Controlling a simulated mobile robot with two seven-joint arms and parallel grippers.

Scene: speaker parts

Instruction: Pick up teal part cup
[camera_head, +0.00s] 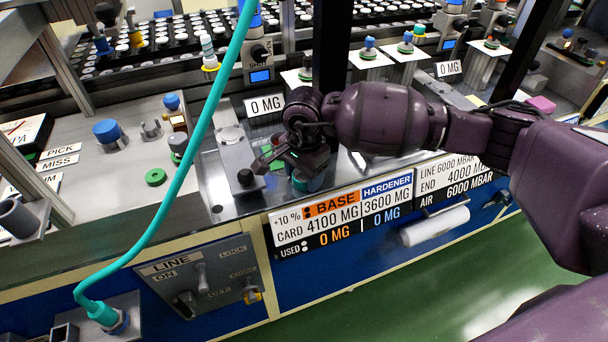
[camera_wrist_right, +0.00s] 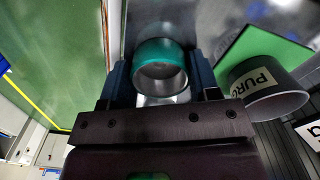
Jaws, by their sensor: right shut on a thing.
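The teal part cup (camera_wrist_right: 160,55) is a short round cup with a teal band and a metallic-looking open mouth. In the wrist view it sits between the two blue-grey fingers of my right gripper (camera_wrist_right: 161,78), which is shut on it. In the head view the teal cup (camera_head: 308,183) shows only partly below my right gripper (camera_head: 298,168), at the bench's front edge behind the BASE and HARDENER sign; the gripper hides the rest. I cannot tell whether the cup touches the surface below. My left gripper is not in view.
A grey cup with a PURG-like label (camera_wrist_right: 268,98) stands close right of my gripper in the wrist view. A black knob (camera_head: 245,178) is left of it in the head view. A teal hose (camera_head: 190,155) crosses the left side. The 0 MG display (camera_head: 265,105) stands behind.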

